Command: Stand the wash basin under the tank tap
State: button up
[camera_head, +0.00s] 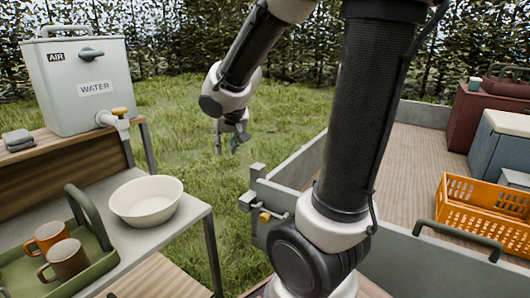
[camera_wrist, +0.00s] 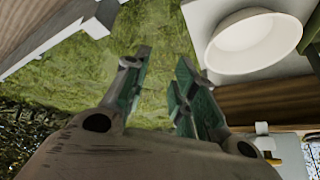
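The wash basin (camera_head: 146,201) is a white round bowl standing upright on the lower grey shelf of the stand, near its right edge. It also shows at the upper right of the wrist view (camera_wrist: 257,42). The water tank (camera_head: 82,84) is a grey-white box on the upper wooden shelf. Its tap (camera_head: 117,119), white with a yellow-orange lever, sticks out to the right, behind and above the basin. My gripper (camera_head: 226,146) hangs over the grass to the right of the stand, apart from the basin. In the wrist view its fingers (camera_wrist: 161,82) are spread with nothing between them.
A green tray (camera_head: 92,252) with an arched handle holds an orange mug (camera_head: 46,237) and a brown mug (camera_head: 67,259), left of the basin. A cargo bed at right holds an orange crate (camera_head: 485,212).

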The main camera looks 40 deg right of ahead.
jog(key=s+r+n+g, duration=0.1)
jog(key=s+r+n, duration=0.1)
jog(key=s, duration=0.8)
jog(key=s+r+n+g+y, duration=0.1)
jog(key=s+r+n, duration=0.1)
jog(key=s, duration=0.8)
jog(key=shift+s+r+n, duration=0.3)
jog(key=shift+s+r, duration=0.05)
jog(key=shift+r, duration=0.2)
jog(key=shift+a, duration=0.1)
